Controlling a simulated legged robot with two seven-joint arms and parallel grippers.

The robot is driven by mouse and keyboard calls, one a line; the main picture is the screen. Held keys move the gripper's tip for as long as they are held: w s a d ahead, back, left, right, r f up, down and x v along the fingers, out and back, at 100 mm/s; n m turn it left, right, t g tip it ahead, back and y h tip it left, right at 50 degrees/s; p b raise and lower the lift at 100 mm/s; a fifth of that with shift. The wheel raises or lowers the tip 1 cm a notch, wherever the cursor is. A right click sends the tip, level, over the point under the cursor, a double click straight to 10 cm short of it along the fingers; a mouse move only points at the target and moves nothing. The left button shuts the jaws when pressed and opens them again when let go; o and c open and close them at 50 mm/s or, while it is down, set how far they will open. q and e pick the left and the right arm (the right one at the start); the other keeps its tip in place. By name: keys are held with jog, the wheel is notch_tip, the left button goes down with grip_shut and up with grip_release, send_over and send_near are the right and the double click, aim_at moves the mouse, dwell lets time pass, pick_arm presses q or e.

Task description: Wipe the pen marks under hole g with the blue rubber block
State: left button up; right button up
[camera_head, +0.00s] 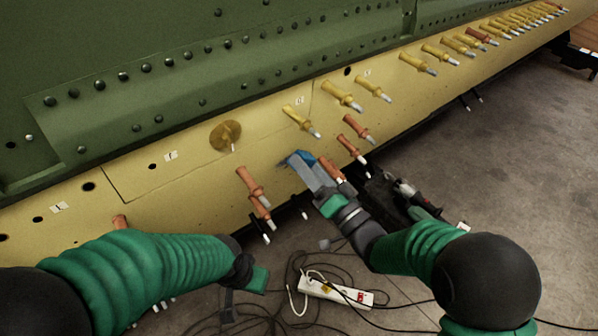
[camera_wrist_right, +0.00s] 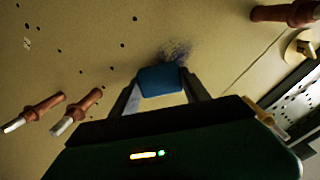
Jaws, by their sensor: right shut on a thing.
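My right gripper (camera_head: 306,170) is shut on the blue rubber block (camera_head: 296,159) and holds it up at the yellow fuselage skin (camera_head: 205,182). In the right wrist view the block (camera_wrist_right: 160,80) sits between the two fingers. Dark pen marks (camera_wrist_right: 175,52) show on the skin just beyond the block's edge. I cannot tell whether the block touches the skin. Small labels are on the skin, but I cannot read which one is g. My left gripper (camera_head: 254,280) hangs low at the left, below the skin's edge; its fingers are not clear.
Orange-brown pins (camera_head: 252,186) stick out of the skin on both sides of my right gripper. Yellow pins (camera_head: 301,121) and a round yellow disc (camera_head: 225,135) are above. A white power strip (camera_head: 335,290) and loose cables lie on the floor. A drill-like tool (camera_head: 412,196) is right of my right gripper.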

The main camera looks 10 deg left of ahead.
aim_at(272, 169)
jog(key=shift+w+d+r, duration=0.1)
jog(key=shift+w+d, duration=0.3)
jog(key=shift+w, duration=0.15)
jog(key=shift+s+a, duration=0.85)
jog(key=shift+s, duration=0.25)
jog(key=shift+s+a, duration=0.9)
jog(key=shift+s, duration=0.25)
jog(key=shift+s+a, duration=0.85)
jog(key=shift+s, duration=0.25)
jog(key=b+v, duration=0.1)
jog(key=v, duration=0.5)
jog(key=shift+d, duration=0.1)
jog(key=shift+b+v, duration=0.4)
jog(key=shift+v, duration=1.05)
